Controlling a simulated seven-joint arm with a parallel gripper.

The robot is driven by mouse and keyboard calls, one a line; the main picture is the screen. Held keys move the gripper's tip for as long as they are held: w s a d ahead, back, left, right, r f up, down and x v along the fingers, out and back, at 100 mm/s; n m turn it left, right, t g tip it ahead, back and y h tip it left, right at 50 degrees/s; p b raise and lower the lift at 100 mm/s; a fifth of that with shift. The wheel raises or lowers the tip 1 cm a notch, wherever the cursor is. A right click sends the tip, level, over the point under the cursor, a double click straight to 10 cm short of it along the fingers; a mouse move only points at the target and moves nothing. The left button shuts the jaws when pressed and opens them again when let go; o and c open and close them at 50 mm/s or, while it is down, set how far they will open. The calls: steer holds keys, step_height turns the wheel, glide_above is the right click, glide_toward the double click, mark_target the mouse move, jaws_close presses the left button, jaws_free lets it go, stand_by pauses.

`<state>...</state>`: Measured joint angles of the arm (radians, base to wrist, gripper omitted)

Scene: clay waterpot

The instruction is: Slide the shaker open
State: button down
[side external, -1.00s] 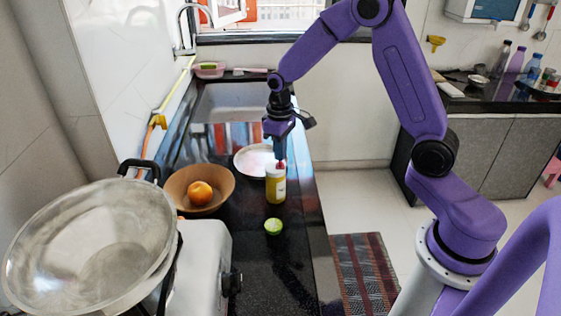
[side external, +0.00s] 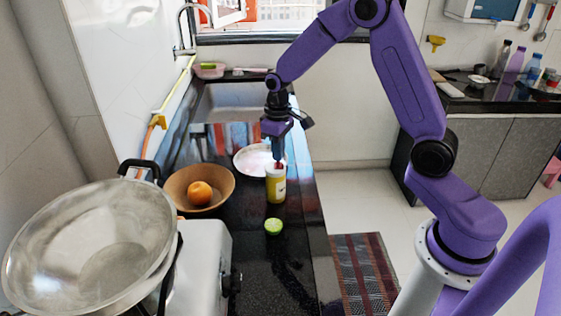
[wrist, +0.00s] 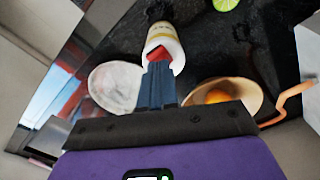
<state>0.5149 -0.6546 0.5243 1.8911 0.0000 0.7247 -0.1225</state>
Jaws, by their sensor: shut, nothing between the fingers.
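The shaker (side external: 276,186) is a small yellow and white container standing upright on the black counter. In the wrist view the shaker (wrist: 163,36) shows its white top with a red part (wrist: 157,54) on it. My gripper (side external: 277,158) points down at the shaker's top. In the wrist view my gripper (wrist: 158,68) has its blue fingers together, with the tips at or very near the red part. I cannot tell whether they touch it. The fingers hide part of the shaker's top.
A brown bowl (side external: 180,186) with an orange (side external: 199,193) stands left of the shaker. A white plate (side external: 245,160) lies behind it, and a cut lime (side external: 273,226) lies in front. A stove with a large metal pan (side external: 90,245) fills the front left. The counter's right edge is close.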

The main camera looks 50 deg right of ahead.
mark_target(270, 166)
steer(key=shift+w+a+f, duration=0.2)
steer(key=shift+w+a, duration=0.5)
steer(key=shift+a, duration=0.05)
stand_by(1.7)
step_height(270, 166, up, 7)
steer(key=shift+w+r, duration=0.15)
stand_by(1.1)
